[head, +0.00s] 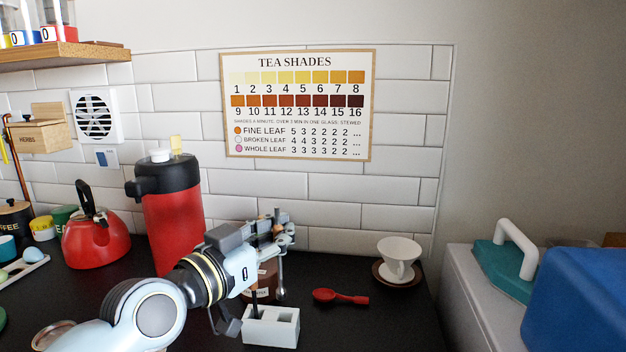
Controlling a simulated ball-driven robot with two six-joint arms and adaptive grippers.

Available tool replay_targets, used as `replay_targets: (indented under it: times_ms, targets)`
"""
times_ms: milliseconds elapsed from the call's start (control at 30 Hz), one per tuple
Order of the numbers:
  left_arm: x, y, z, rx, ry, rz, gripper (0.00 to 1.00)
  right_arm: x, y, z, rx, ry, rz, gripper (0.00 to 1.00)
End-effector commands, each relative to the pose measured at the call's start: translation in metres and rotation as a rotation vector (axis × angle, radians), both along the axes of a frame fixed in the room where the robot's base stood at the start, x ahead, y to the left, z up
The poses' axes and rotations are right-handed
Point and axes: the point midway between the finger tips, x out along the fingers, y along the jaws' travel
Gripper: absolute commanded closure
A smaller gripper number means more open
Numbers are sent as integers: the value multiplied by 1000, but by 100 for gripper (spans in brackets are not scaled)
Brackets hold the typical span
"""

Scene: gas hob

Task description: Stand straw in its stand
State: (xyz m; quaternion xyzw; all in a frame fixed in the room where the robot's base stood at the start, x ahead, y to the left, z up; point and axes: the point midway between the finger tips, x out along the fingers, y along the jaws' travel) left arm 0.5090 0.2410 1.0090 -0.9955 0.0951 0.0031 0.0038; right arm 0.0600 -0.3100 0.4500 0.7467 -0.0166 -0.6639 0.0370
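A silver metal straw (281,275) hangs nearly upright from my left gripper (281,231), its wider end pointing down. The gripper appears closed around its upper part, though the fingers are small and partly overlapped here. A white block-shaped stand (285,331) with square openings in its top is on the dark worktop, nearer to me than the straw in the picture. The straw's lower end shows above and behind the stand, apart from it. My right gripper is not in view.
A brown labelled jar (262,293) is behind my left wrist. A red spoon (341,297) and a white dripper cup (398,259) are to the right. A red flask (174,222) and red kettle (97,240) stand left. The front-right worktop is clear.

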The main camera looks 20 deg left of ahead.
Motion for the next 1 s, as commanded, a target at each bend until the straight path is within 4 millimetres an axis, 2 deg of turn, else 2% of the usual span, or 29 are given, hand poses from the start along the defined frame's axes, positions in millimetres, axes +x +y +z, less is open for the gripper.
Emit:
replay_targets:
  times_ms: [33,100,300,400,533,767,1000]
  targets:
    - [2,0,4,-3,5,10,100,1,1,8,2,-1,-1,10]
    - [4,0,3,-3,7,17,100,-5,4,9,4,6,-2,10]
    - [4,0,-6,-2,7,19,100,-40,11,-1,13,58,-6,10]
    - [4,0,-12,-2,7,19,100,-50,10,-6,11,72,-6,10]
    - [4,0,-21,-1,8,19,100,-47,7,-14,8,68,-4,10]
    - [4,0,-39,-1,8,18,100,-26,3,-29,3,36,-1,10]
    - [4,0,-57,-2,7,18,100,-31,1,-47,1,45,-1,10]
